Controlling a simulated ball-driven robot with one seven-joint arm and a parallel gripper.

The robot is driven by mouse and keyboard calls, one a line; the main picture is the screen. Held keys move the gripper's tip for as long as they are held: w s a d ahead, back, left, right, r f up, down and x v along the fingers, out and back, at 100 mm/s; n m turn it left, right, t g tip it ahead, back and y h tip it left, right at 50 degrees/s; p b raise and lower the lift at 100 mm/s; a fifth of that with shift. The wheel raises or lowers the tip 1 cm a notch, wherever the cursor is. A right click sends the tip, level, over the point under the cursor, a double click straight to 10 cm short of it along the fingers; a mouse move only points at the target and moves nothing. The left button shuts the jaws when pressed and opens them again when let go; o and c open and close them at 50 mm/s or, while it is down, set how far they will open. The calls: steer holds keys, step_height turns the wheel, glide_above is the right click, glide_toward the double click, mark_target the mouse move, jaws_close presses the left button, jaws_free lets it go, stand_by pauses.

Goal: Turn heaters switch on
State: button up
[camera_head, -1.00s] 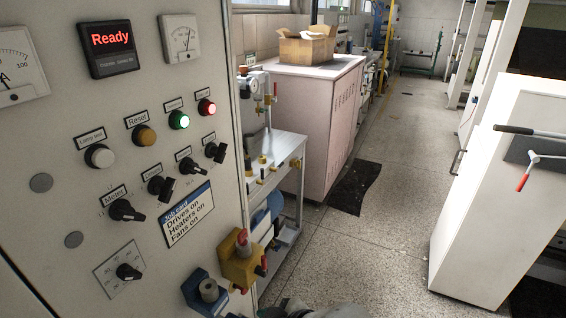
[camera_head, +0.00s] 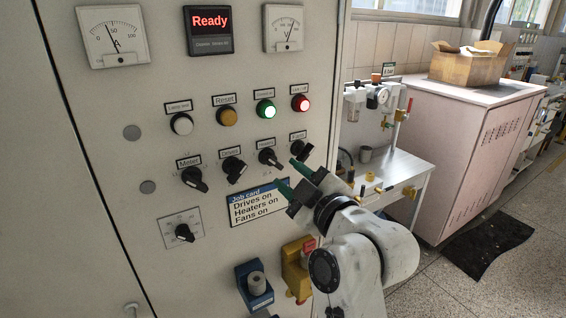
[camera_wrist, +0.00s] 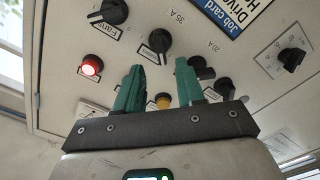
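The heaters switch (camera_head: 268,157) is a black rotary knob on the grey control panel, third in a row of black knobs. Its label sits just above it, and its pointer looks slanted. My gripper (camera_head: 290,176) is in front of the panel, to the lower right of this knob, with two green fingers apart and nothing between them. In the wrist view the picture is roughly upside down. There the gripper (camera_wrist: 160,66) shows open, and the heaters switch (camera_wrist: 160,40) appears beyond and between the fingertips, apart from them.
The drives switch (camera_head: 233,168) and the fans switch (camera_head: 302,150) flank it closely; a finger partly overlaps the fans side. Lamps sit above; the green one (camera_head: 265,109) and red one (camera_head: 301,103) glow. A job card (camera_head: 258,203) lies below. Blue (camera_head: 254,285) and yellow fittings protrude lower down.

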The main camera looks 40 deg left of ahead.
mark_target(274, 164)
steer(key=shift+p+x, duration=0.4)
steer(key=shift+x, duration=2.55)
jaws_close()
